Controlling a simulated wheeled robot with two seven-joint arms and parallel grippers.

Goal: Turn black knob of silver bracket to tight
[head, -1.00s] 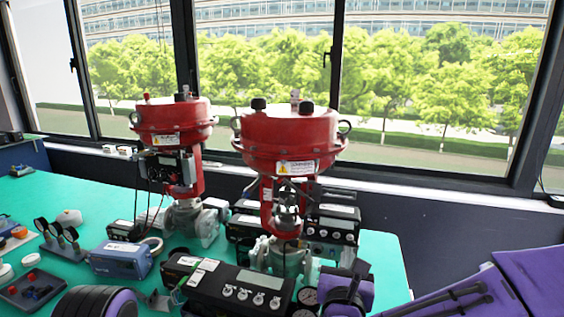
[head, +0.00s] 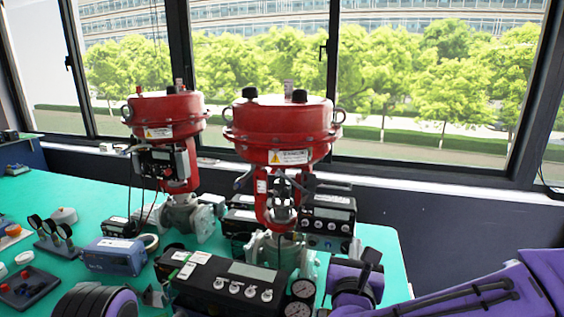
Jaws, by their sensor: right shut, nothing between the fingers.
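The front valve has a red actuator (head: 282,130) on a red yoke (head: 264,205). Small silver and dark fittings (head: 285,192) sit inside and beside the yoke, above the grey valve body (head: 275,247). The silver bracket and its black knob are too small to tell apart among these fittings. My right gripper (head: 370,257) is shut and empty, low and to the right of the valve body, apart from the fittings. My left arm shows at the lower left edge; its gripper (head: 152,296) is partly cut off, and its fingers are unclear.
A black positioner box (head: 225,285) with several silver buttons and round gauges (head: 300,289) stands in front of the valve. A second red valve (head: 165,115) stands behind left. A blue box (head: 113,255) lies left. The green table (head: 385,250) is bare at its right edge.

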